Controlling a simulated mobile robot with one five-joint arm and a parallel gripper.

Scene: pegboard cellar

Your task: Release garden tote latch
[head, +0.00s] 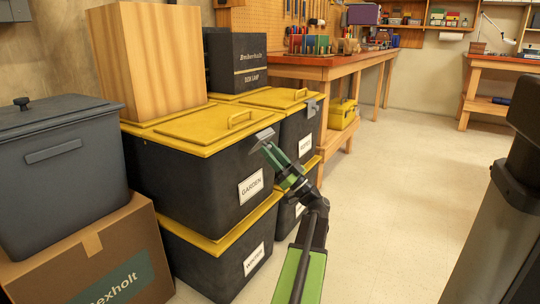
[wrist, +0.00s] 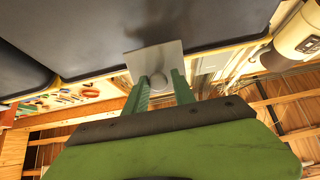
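The garden tote (head: 205,175) is a dark box with a yellow lid (head: 205,128) and a white GARDEN label (head: 251,187). It sits on another yellow-lidded tote. Its grey latch (head: 263,137) is at the front right edge of the lid. In the wrist view the latch is a pale plate (wrist: 155,58) with a round knob. My gripper (head: 268,154) is at the latch. Its green fingers (wrist: 159,84) are apart, one on each side of the knob, with narrow gaps visible. Whether either finger touches the plate is unclear.
A wooden block (head: 146,60) stands on the garden tote's lid. A lower tote (head: 215,262) is beneath. Further totes (head: 300,125) stand behind, close to my gripper. A grey bin (head: 60,180) on a cardboard box (head: 100,255) is at left. The floor (head: 390,190) to the right is clear.

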